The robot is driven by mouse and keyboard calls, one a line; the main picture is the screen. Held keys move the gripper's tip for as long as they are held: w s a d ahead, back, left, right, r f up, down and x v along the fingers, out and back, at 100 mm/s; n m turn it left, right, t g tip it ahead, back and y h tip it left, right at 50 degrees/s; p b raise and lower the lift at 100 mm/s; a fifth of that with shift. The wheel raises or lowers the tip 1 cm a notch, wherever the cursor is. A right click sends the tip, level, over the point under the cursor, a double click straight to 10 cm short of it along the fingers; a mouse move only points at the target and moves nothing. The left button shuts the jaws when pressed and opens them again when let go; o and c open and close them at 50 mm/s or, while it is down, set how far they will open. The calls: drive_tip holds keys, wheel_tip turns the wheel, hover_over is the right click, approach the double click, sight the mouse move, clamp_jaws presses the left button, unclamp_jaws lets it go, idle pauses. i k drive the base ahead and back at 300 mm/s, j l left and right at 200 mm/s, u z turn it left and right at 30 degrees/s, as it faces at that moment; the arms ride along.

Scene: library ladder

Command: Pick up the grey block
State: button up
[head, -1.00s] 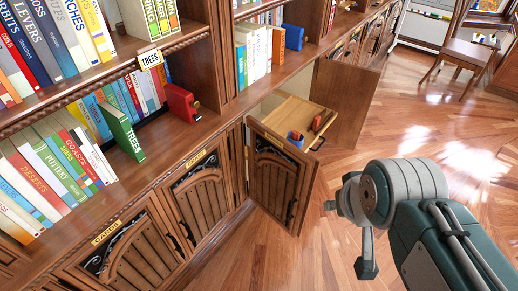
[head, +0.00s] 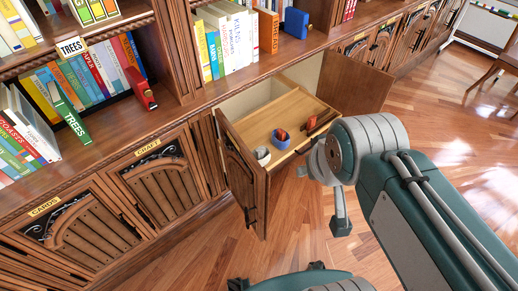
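I cannot pick out a grey block for certain. A small round pale grey-and-white thing (head: 263,155) shows at the left of the pulled-out wooden drawer (head: 298,103), partly behind the open cabinet door; its full shape is too small to tell. What shows of my gripper (head: 341,226) is a dark-tipped end hanging below my grey arm joint, right of the drawer and apart from the pale thing. Its fingers are not clear, so I cannot tell whether it is open or shut. No held thing shows.
A blue cup (head: 281,139) with red things in it and a brown-red item (head: 311,123) are in the drawer. The open cabinet door (head: 243,175) stands in front on the left, another door (head: 352,82) behind. Bookshelves line the left. Wooden floor (head: 440,130) is clear on the right.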

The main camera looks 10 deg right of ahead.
sight(260, 153)
drive_tip(key=i, duration=0.4)
drive_tip(key=l+u, duration=0.35)
drive_tip(key=l, duration=0.5)
drive_tip(key=l+u, duration=0.4)
drive_tip(key=l, duration=0.4)
drive_tip(key=i+l+u, duration=0.55)
drive_tip(key=l, duration=0.15)
drive_tip(key=i+l+u, duration=0.1)
drive_tip(key=l+u, duration=0.2)
drive_tip(key=i+l, duration=0.25)
drive_tip(key=l+u, duration=0.05)
